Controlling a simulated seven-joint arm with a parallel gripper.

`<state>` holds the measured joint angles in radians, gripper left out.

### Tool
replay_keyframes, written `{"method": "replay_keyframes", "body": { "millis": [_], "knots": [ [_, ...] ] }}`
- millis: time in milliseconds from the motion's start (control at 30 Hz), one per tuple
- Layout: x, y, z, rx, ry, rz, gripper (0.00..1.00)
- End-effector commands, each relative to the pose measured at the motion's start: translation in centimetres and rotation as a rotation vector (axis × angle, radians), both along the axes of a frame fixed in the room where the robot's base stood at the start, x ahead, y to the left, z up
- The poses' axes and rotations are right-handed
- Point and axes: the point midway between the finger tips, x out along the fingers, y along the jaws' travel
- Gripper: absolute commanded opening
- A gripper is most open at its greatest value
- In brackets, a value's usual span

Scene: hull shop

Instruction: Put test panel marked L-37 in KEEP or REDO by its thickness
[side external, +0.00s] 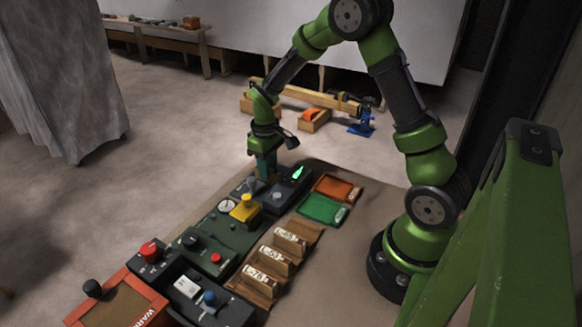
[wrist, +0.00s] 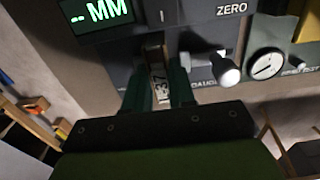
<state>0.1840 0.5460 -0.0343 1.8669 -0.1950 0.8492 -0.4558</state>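My gripper (side external: 266,168) points down at the gauge (side external: 284,193) at the far end of the bench. In the wrist view its two green fingers (wrist: 160,82) stand on either side of a narrow panel (wrist: 159,90) whose label shows "37"; the rest of the label is hidden. The fingers appear closed on it. The panel's far end is at the gauge's opening; how deep it sits is unclear. The gauge display (wrist: 101,14) reads "-- MM". An orange tray (side external: 336,187) and a green tray (side external: 322,209) lie right of the gauge; their tags are unreadable.
Several labelled panels stand in wooden racks (side external: 276,262) near the front. A green console (side external: 212,242) with a yellow block (side external: 245,208) and a round dial (side external: 226,205) is beside the gauge. A red-framed box (side external: 121,303) is at the front left.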

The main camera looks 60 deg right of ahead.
Motion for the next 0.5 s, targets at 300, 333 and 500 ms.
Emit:
{"method": "replay_keyframes", "body": {
  "millis": [300,333,500],
  "knots": [
    [0.1,0.0,0.6,-0.001,-0.002,-0.001,0.0],
    [0.1,0.0,0.8,-0.001,-0.003,0.0,0.0],
    [0.1,0.0,2.2,-0.002,-0.003,0.001,0.0]
  ]
}}
